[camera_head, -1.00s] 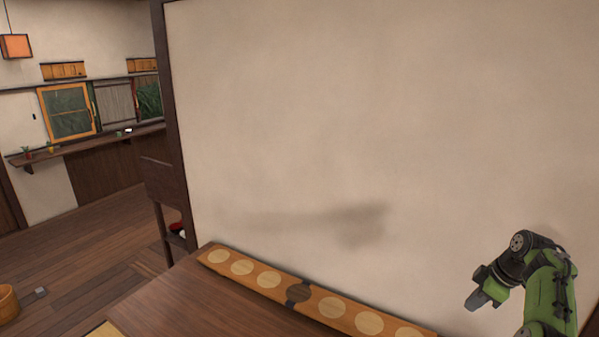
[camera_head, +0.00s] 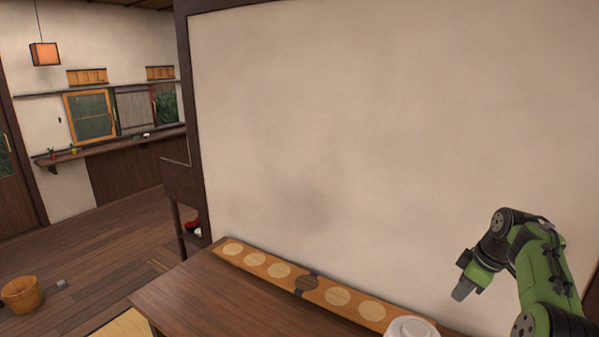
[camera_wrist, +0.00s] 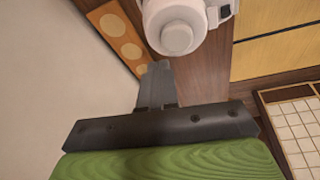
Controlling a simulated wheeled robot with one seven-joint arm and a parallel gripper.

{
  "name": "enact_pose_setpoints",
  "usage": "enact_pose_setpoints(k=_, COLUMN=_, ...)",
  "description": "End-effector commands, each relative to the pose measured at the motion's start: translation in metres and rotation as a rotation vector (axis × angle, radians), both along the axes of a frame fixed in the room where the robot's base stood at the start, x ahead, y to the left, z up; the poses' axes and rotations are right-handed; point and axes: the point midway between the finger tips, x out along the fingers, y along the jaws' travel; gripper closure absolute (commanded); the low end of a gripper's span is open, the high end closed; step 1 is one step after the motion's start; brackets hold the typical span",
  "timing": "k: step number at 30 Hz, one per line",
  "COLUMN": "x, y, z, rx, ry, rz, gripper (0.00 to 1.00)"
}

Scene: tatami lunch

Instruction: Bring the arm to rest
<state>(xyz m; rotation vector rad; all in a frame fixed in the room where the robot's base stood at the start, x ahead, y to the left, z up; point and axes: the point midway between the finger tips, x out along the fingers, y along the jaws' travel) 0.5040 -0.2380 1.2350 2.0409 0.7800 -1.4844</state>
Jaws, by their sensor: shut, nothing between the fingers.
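My arm, green and black, is bent at the right of the head view. My gripper (camera_head: 461,291) points downward there, in front of the pale wall, above and to the right of the table. It also shows in the wrist view (camera_wrist: 158,68), with its fingers together and nothing between them. Below it in the wrist view is a white round lidded vessel (camera_wrist: 178,37), apart from the fingers as far as I can tell.
A brown wooden table (camera_head: 200,300) bears a long board with pale discs (camera_head: 265,264) along the wall. The white vessel's top (camera_head: 411,328) shows at the board's right end. A wooden bucket (camera_head: 22,294) stands on the floor at left. A pale wall (camera_head: 380,130) rises behind.

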Motion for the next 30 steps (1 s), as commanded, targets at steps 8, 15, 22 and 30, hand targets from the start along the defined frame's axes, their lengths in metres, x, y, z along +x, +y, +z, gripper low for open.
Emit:
enact_pose_setpoints(k=8, x=-0.034, y=0.099, z=0.058, rx=-0.048, ry=0.005, rz=-0.127, gripper=1.00)
enact_pose_setpoints(k=15, x=-0.142, y=0.195, z=0.086, rx=-0.057, ry=-0.055, rz=-0.382, gripper=1.00)
enact_pose_setpoints(k=22, x=-0.267, y=0.233, z=0.049, rx=0.045, ry=-0.142, rz=-0.638, gripper=1.00)
enact_pose_setpoints(k=30, x=-0.322, y=0.237, z=0.007, rx=0.138, ry=-0.171, rz=-0.767, gripper=1.00)
